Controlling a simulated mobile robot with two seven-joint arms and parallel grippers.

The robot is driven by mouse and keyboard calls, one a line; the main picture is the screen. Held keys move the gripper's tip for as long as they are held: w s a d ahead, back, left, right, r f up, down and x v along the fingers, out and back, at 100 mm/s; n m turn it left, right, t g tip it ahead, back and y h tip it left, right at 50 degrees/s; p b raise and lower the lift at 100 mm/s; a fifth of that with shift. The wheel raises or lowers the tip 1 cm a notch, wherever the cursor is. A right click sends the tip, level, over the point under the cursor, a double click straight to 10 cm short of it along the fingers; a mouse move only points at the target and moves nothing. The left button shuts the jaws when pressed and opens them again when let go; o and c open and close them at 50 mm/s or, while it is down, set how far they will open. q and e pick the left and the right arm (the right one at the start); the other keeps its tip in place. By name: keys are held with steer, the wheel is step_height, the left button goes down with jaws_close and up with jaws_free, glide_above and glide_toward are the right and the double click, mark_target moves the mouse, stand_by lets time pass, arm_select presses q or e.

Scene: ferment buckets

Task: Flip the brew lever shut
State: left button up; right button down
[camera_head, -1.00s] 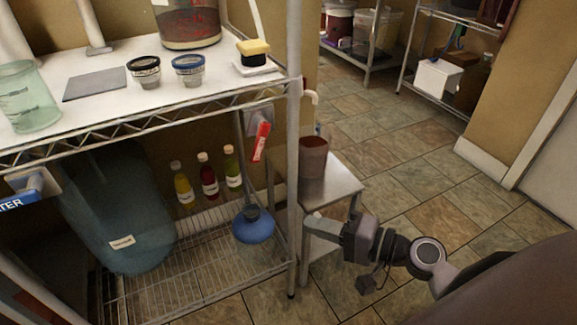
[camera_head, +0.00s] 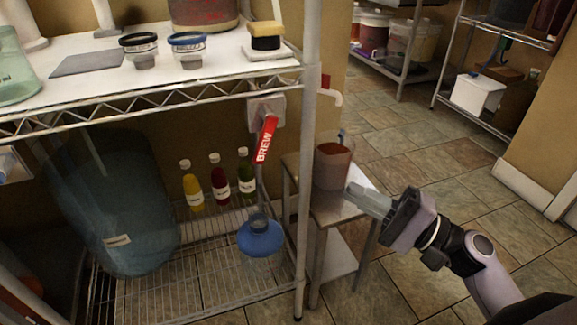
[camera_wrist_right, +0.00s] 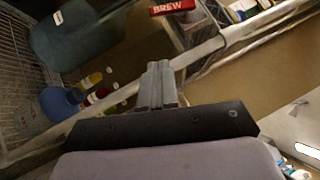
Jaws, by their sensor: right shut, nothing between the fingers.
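The brew lever (camera_head: 266,139) is a red handle lettered BREW. It hangs tilted below a pale wall fitting (camera_head: 265,107), under the white shelf top and left of the rack post. It also shows at the top of the right wrist view (camera_wrist_right: 171,7). My right gripper (camera_head: 353,190) is shut and empty, over the small metal table to the right of the lever and apart from it. Its closed fingers show in the right wrist view (camera_wrist_right: 158,68), with the lever beyond them. My left gripper is not in view.
The rack post (camera_head: 309,150) stands between my right gripper and the lever. A brown-filled pitcher (camera_head: 333,165) sits on the small metal table (camera_head: 342,212). A blue round-bottomed vessel (camera_head: 260,237) and several bottles are below the lever. Tiled floor is open at right.

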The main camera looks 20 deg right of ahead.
steer(key=p, duration=0.3)
glide_toward(264, 158)
steer(key=w+a, duration=0.2)
steer(key=w, duration=0.3)
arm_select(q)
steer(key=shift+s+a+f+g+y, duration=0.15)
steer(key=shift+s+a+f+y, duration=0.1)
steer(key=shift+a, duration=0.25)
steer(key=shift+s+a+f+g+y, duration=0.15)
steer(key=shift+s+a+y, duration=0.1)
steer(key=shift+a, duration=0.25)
arm_select(e)
steer(key=shift+a+r, duration=0.6)
steer(key=shift+a, duration=0.2)
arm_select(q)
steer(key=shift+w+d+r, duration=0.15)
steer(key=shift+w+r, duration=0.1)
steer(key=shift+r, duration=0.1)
arm_select(e)
steer(key=shift+a+f, duration=0.1)
steer(key=shift+a, duration=0.15)
